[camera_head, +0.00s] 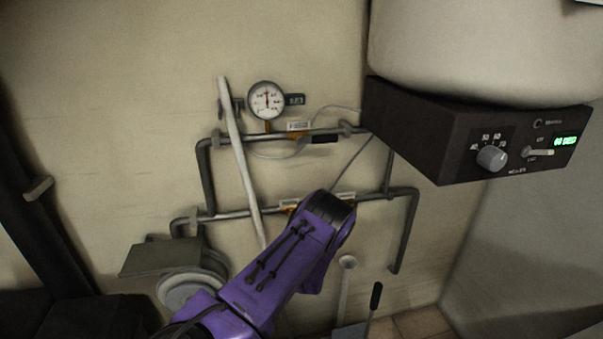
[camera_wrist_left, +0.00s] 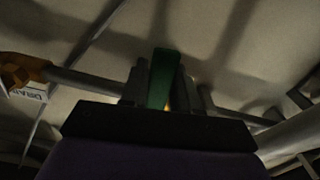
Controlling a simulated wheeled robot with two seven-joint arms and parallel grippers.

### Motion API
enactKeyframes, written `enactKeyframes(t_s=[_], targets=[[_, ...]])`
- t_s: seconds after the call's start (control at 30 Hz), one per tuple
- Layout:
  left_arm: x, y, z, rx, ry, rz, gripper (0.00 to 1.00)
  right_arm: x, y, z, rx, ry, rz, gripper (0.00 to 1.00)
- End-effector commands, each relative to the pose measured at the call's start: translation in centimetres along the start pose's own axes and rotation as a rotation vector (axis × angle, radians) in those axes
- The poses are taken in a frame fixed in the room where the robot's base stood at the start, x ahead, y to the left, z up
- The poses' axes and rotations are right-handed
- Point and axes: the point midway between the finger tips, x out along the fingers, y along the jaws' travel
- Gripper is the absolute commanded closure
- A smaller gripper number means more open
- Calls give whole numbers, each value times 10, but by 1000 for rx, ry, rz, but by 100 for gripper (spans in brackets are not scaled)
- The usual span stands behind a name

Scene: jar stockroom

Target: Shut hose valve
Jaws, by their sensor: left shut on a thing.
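My left arm (camera_head: 290,260) reaches up to the lower wall pipe (camera_head: 235,214) in the head view, and its wrist hides the gripper there. In the left wrist view my left gripper (camera_wrist_left: 163,85) is shut on a green handle (camera_wrist_left: 163,78), which stands upright between the two fingers. The handle's joint with the pipe is mostly hidden. A metal pipe (camera_wrist_left: 85,80) passes behind the fingers, with a brass fitting (camera_wrist_left: 22,72) and a white tag at far left. I cannot tell the valve's exact position. My right gripper is not in view.
A pressure gauge (camera_head: 266,100) sits above the upper pipe (camera_head: 272,138), which bears a black handle (camera_head: 324,138). A pale pole (camera_head: 238,155) crosses both pipes. A dark control box (camera_head: 450,135) juts out at right. A hose reel (camera_head: 188,288) is low at left.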

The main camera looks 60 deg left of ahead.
Motion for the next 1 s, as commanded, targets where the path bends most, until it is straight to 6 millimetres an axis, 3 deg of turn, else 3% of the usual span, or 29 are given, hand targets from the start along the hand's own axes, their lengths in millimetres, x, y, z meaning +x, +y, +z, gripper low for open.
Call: enactKeyframes(t_s=[0.3, 0.87, 0.9, 0.93, 1.0], targets=[[-2, -10, 3, 128, -8, -2, 100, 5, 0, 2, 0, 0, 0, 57], [-2, -13, 3, 160, -10, -2, 100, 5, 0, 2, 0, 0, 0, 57], [-2, -13, 3, 160, -10, -2, 63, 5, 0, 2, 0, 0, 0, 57], [-2, -13, 3, 160, -10, -2, 54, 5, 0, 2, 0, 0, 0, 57], [-2, -12, 2, 158, -8, -2, 49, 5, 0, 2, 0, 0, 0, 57]])
